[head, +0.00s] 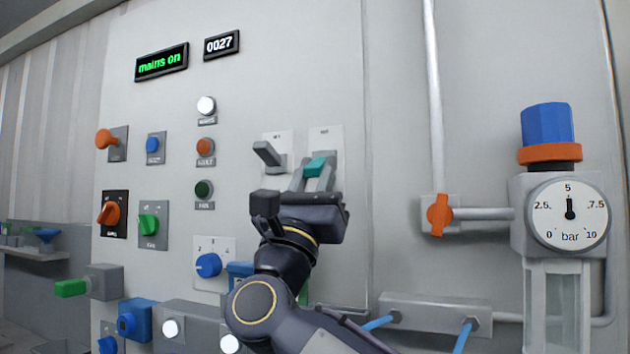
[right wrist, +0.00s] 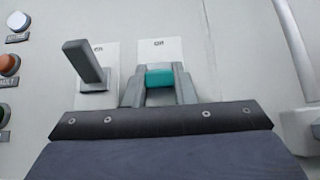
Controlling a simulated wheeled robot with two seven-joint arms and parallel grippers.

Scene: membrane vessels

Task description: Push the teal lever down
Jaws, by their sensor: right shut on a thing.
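The teal lever (head: 315,167) is on the grey panel, right of a grey lever, below a small white label plate. Its teal end also shows in the right wrist view (right wrist: 160,77). My right gripper (head: 318,174) is at the lever, with one grey finger on each side of the teal part, shut on it. In the right wrist view the fingers (right wrist: 160,87) flank the teal end, and the gripper body hides what lies below. My left gripper is not in view.
A grey lever (head: 268,153) sticks out close to the left of my right gripper. Knobs and buttons, such as a blue knob (head: 208,265), fill the panel further left. A pipe with an orange valve handle (head: 439,214) and a pressure gauge (head: 568,214) stand to the right.

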